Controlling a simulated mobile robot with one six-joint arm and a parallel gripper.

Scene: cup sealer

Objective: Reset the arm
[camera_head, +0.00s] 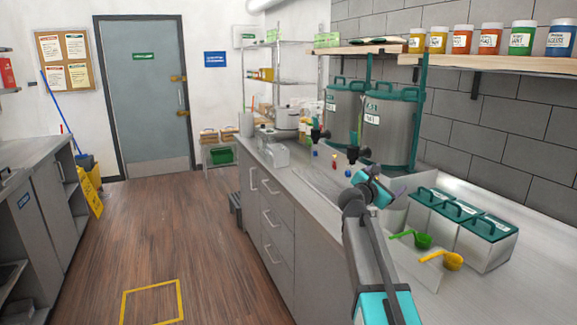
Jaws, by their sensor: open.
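My arm reaches up from the bottom of the head view, with grey links and teal joints. My gripper (397,191) is at the far end of the arm, above the grey counter (330,188). It is small in the picture, and its fingers are hard to make out in detail. It is open, and I see nothing held in it. It is in front of the steel dispensers and left of the teal-lidded containers.
Two steel dispensers (392,145) stand behind my gripper. White containers with teal lids (490,248), a green scoop (422,240) and a yellow scoop (453,261) are to the right. Jars (522,38) line a wall shelf.

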